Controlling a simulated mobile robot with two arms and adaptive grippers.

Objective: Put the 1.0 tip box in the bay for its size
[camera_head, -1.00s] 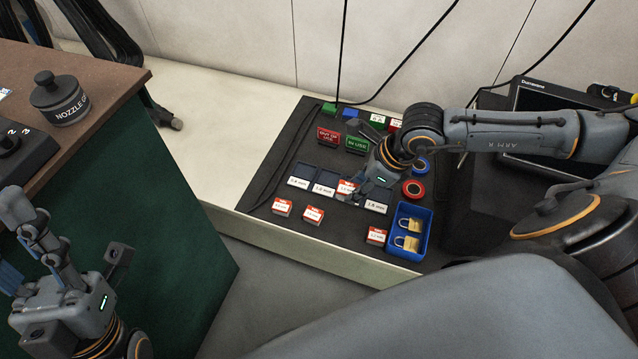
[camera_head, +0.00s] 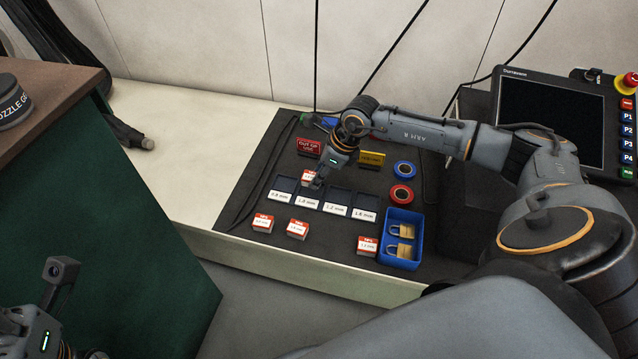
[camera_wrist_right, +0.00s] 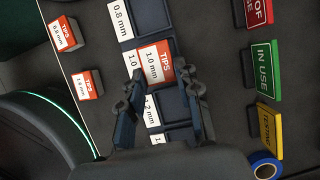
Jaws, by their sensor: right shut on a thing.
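The 1.0 mm tip box (camera_head: 309,178), red and white, is between the fingers of my right gripper (camera_head: 322,180). In the right wrist view the gripper (camera_wrist_right: 163,105) is shut on the box (camera_wrist_right: 157,64), its "TIPS 1.0 mm" label readable. The box is over the 1.0 mm bay (camera_head: 312,191), second from left in the row of dark bays; I cannot tell whether it touches the bay. The 0.8 bay (camera_head: 285,184) is left of it, the 1.2 (camera_head: 340,197) and 1.6 (camera_head: 367,202) bays right. My left gripper (camera_head: 48,325) is partly cut off at lower left.
Other tip boxes stand in front of the bays: 0.8 mm (camera_head: 263,222), 1.6 mm (camera_head: 297,229) and another (camera_head: 367,246). A blue tray (camera_head: 387,258) with padlocks, a red ring (camera_head: 402,195) and a blue ring (camera_head: 404,169) are right. Signs, including a red one (camera_head: 308,147), stand behind.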

